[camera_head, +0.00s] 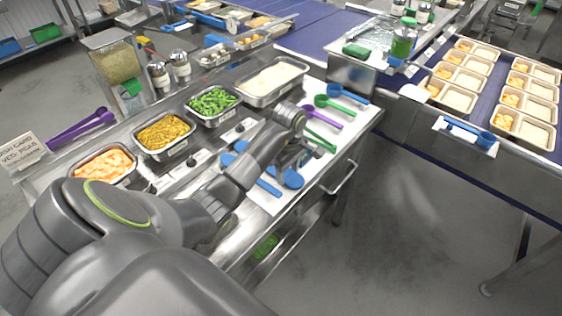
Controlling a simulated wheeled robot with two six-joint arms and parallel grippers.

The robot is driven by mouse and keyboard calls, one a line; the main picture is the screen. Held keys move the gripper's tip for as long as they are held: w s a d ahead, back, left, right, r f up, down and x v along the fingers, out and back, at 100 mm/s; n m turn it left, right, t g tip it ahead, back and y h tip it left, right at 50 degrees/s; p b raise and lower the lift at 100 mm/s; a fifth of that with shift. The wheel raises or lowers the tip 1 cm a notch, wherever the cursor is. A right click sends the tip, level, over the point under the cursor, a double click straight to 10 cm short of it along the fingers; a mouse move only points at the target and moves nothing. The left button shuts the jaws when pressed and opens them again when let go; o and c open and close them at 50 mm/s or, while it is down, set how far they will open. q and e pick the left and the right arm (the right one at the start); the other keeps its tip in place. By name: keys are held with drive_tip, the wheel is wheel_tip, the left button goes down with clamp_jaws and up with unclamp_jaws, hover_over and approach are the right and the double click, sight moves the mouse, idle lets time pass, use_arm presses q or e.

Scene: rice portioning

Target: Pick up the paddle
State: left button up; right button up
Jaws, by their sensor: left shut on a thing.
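My left arm comes in from the lower left and reaches over the metal counter. My left gripper (291,161) is low over the white mat, in front of the food pans, and is shut. A blue paddle (292,179) shows its rounded head just below the fingers; its handle is hidden by the gripper. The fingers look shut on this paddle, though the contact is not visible. Another blue utensil (266,186) lies to the left, partly behind my arm. A green utensil (320,144) lies just right of the gripper. My right gripper is not in view.
Pans of orange food (104,166), corn (164,133), peas (212,103) and rice (272,79) line the counter. Purple (325,115), green (338,104) and blue (348,93) scoops lie at the right. Filled trays (522,133) stand on the far-right conveyor.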

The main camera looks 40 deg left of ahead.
use_arm(q)
wheel_tip(320, 180, up, 3)
drive_tip(key=shift+r+p, duration=0.2)
drive_tip(key=shift+p, duration=0.1)
wheel_tip(320, 180, up, 12)
drive_tip(key=p, duration=1.1)
drive_tip(key=shift+p, duration=0.4)
